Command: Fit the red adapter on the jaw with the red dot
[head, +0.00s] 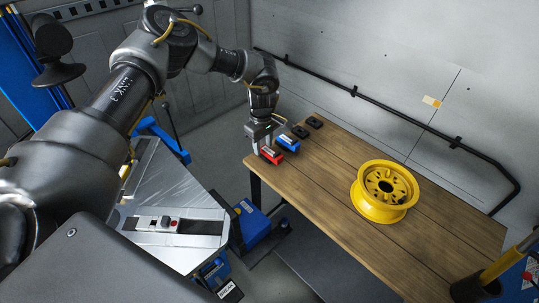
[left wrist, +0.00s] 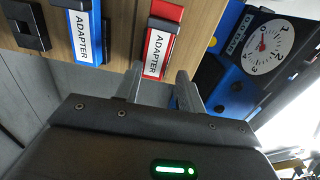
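The red adapter (head: 271,154), with a white label, lies at the near left edge of the wooden table. It also shows in the left wrist view (left wrist: 157,50), its label reading ADAPTER. My left gripper (head: 259,147) is just over that end of the table. In the left wrist view its two fingers (left wrist: 160,76) are apart, with the red adapter's near end in line with the gap between them. I cannot tell whether they touch it. The jaw with a red dot (head: 174,223) sits on the grey turntable plate (head: 160,195) at lower left. My right gripper is out of view.
A blue adapter (head: 288,143) lies close beside the red one, with two black blocks (head: 307,126) behind. A yellow wheel rim (head: 384,191) stands on the wooden table (head: 330,170). A dial gauge (left wrist: 262,50) shows beside the table in the left wrist view.

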